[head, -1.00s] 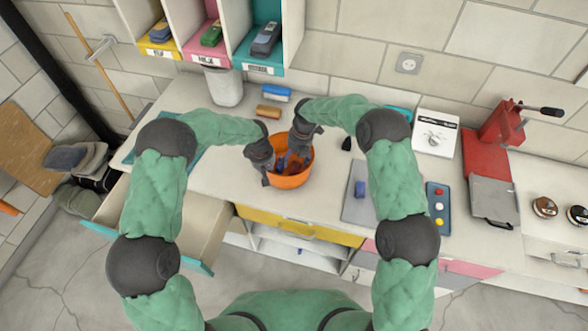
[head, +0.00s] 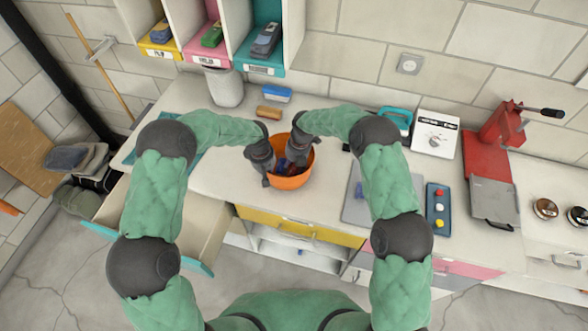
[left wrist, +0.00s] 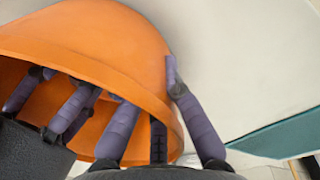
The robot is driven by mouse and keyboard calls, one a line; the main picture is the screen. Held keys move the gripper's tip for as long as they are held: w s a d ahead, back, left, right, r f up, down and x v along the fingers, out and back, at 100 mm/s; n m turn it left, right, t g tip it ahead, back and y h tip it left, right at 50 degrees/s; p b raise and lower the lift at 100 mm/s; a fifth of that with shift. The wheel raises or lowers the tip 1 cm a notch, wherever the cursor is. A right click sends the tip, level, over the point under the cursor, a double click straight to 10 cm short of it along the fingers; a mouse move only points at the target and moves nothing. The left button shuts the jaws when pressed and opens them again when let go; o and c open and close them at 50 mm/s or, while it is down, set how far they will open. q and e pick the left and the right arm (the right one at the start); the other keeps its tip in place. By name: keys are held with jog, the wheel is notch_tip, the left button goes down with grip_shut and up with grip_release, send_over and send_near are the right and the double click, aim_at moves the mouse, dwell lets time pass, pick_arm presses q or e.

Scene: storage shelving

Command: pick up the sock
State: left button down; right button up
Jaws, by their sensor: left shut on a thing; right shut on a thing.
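An orange bowl (head: 290,182) stands on the counter in the head view, with small blue and red shapes inside that I cannot make out. My left gripper (head: 268,176) is at its left rim. In the left wrist view, my left gripper (left wrist: 158,125) has fingers on both sides of the bowl wall (left wrist: 100,45), shut on it. My right gripper (head: 295,164) reaches down inside the bowl, and its fingers show there in the left wrist view (left wrist: 65,105). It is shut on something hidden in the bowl. I cannot identify a sock.
A grey board (head: 357,207) and a dark tray with coloured pieces (head: 438,207) lie right of the bowl. A white bin (head: 225,88), an orange-brown block (head: 269,112) and a blue-and-white item (head: 277,95) stand behind. A drawer (head: 190,225) is open at left.

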aim_at(293, 167)
jog(key=shift+r, duration=0.1)
notch_tip(293, 167, up, 10)
dwell(0.4)
pick_arm(q)
jog(key=c, duration=1.3)
grip_release()
jog(key=shift+c, duration=0.2)
jog(key=r, duration=0.8)
jog(key=a+r, duration=0.1)
jog(key=r, duration=0.3)
jog(key=shift+s, duration=0.3)
